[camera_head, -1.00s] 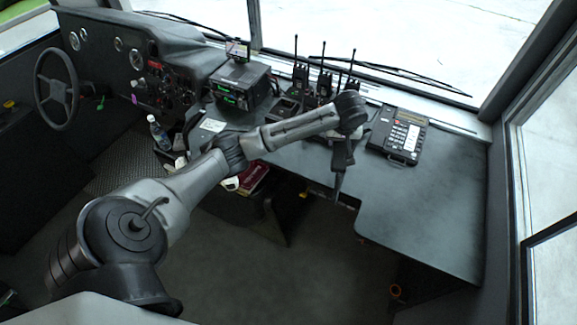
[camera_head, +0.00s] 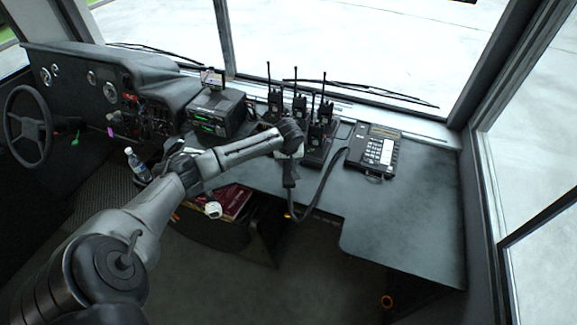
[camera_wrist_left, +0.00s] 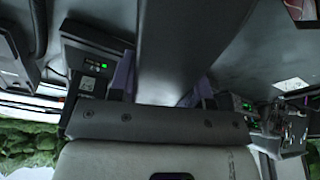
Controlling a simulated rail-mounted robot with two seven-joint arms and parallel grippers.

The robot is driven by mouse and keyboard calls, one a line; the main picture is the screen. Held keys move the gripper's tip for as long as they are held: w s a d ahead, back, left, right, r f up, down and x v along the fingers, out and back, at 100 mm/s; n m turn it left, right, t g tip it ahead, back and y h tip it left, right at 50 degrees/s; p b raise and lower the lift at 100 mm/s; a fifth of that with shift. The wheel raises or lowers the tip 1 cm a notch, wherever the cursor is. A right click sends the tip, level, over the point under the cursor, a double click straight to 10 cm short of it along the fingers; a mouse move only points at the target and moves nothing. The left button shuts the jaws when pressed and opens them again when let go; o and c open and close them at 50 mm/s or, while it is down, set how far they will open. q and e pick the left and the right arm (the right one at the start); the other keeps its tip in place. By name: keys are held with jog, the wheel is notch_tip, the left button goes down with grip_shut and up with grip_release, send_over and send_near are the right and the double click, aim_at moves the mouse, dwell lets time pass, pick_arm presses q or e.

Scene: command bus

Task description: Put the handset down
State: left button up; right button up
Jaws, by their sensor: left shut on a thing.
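A black desk phone (camera_head: 375,150) sits on the grey desk towards the right, its keypad facing up. My left gripper (camera_head: 291,160) is in front of the radios, left of the phone and over the desk's front part. It is shut on the dark handset (camera_head: 290,178), which hangs down roughly upright. A black cord (camera_head: 322,190) loops from the handset's lower end towards the phone. In the left wrist view, a long grey piece, seemingly the handset (camera_wrist_left: 168,50), stands between the gripper's fingers (camera_wrist_left: 160,88). My right gripper is not in view.
Several handheld radios (camera_head: 300,105) with antennas stand in chargers behind the gripper. A radio console (camera_head: 215,112) is further left, near a bottle (camera_head: 137,164) and books (camera_head: 232,203). The desk's right part (camera_head: 410,215) is clear, bounded by the window wall.

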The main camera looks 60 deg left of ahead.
pick_arm(q)
jog(key=shift+f+p, duration=0.3)
jog(key=shift+f, duration=1.55)
jog(key=shift+f, duration=0.4)
jog(key=o, duration=1)
